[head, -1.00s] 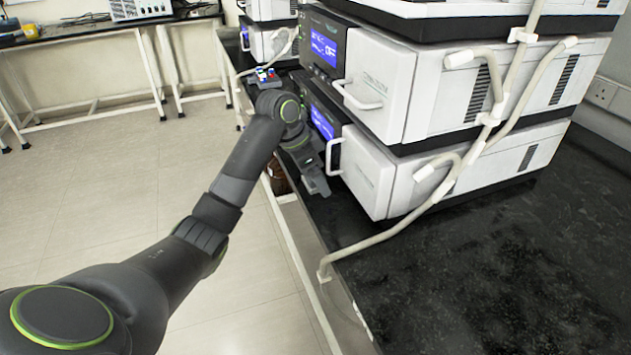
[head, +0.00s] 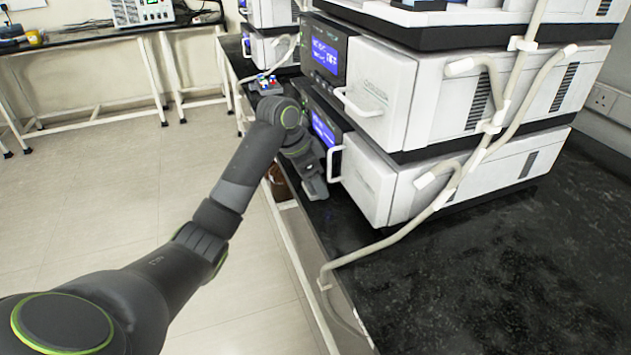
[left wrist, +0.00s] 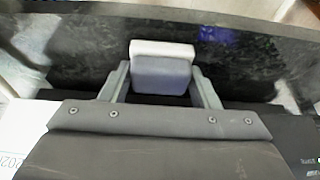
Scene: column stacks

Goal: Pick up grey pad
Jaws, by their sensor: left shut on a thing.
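The grey pad (left wrist: 163,72) shows in the left wrist view as a small block with a pale top edge and a blue-grey face. It sits between the two fingers of my left gripper (left wrist: 160,80), which is shut on it. In the head view my left gripper (head: 317,188) is low at the bench's front edge, beside the lower instrument's white handle. The pad is not clearly visible in the head view. I cannot tell whether it touches the bench. My right gripper is out of view.
Stacked white instruments (head: 385,95) stand close to the right of my left gripper, with protruding handles (head: 336,165). Pale tubing (head: 400,238) runs down over the black bench (head: 500,270). A small rack with coloured caps (head: 266,84) stands beyond. The bench's front right is clear.

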